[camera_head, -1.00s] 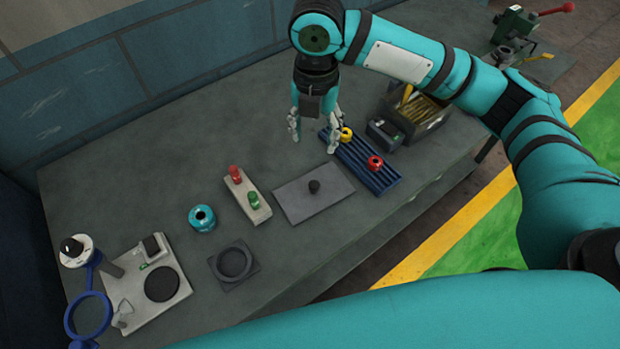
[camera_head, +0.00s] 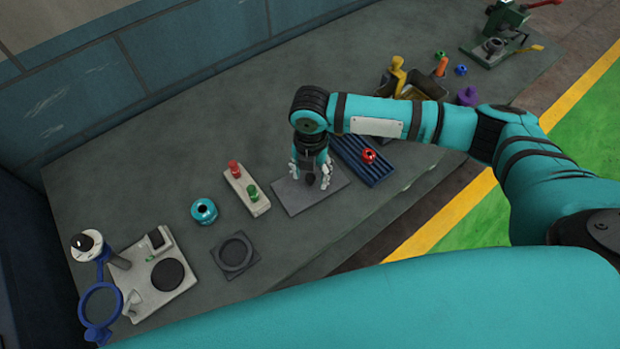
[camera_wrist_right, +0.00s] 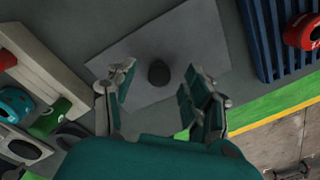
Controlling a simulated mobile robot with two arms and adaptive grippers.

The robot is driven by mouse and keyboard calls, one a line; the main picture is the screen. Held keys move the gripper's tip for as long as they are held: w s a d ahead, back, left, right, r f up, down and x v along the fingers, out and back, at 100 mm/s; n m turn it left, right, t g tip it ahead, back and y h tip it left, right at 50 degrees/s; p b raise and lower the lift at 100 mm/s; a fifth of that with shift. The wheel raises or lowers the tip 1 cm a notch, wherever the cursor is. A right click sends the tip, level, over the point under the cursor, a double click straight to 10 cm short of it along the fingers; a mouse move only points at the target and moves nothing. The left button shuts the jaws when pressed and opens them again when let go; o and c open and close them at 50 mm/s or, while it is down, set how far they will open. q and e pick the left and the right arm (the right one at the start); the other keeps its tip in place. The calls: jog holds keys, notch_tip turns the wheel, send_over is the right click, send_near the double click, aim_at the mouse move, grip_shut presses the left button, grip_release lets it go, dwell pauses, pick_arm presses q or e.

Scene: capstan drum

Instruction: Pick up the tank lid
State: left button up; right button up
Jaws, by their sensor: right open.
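The tank lid appears to be the flat grey plate (camera_head: 291,201) with a small dark knob in its middle; it lies on the bench. In the right wrist view the plate (camera_wrist_right: 190,38) and its upright black knob (camera_wrist_right: 159,73) show between the fingers. My right gripper (camera_head: 311,180) is open above the plate, pointing down. In the wrist view its fingertips (camera_wrist_right: 157,75) stand on either side of the knob, with a gap on both sides. The exact height over the plate is hard to tell. My left gripper is not in view.
A blue ribbed rack (camera_head: 375,170) with a red ring-like part (camera_head: 368,156) lies right of the plate. A pale block with red and green knobs (camera_head: 246,191) stands left. Further left are a teal round part (camera_head: 204,211) and a dark square ring (camera_head: 235,254).

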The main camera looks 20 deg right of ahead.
jog(key=shift+f, duration=0.85)
grip_shut()
